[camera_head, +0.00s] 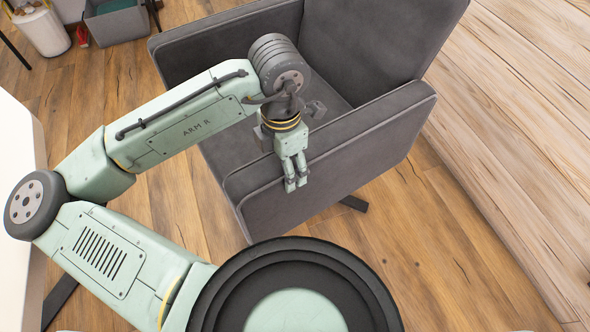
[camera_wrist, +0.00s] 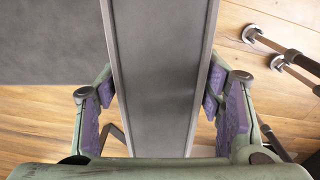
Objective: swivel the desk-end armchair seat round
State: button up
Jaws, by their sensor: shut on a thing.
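The grey upholstered armchair (camera_head: 378,42) fills the upper middle of the head view, with its backrest away from me and one armrest (camera_head: 375,132) on my near side. My gripper (camera_head: 294,184) points down at the near armrest. In the wrist view, the fingers of my gripper (camera_wrist: 160,100) lie on both sides of the armrest (camera_wrist: 160,45), shut on it. The seat (camera_head: 325,92) is partly hidden behind my arm. A dark foot (camera_head: 354,203) of the chair base shows under the armrest.
A pale plank surface (camera_head: 520,110) runs along the right side. A white panel (camera_head: 18,200) stands at the left edge. A grey bin (camera_head: 118,24) and a white container (camera_head: 42,32) stand at the top left. Black and metal rods (camera_wrist: 290,52) show in the wrist view.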

jog(key=shift+a, duration=0.3)
jog(key=o, duration=1.7)
notch_tip(320, 180, up, 12)
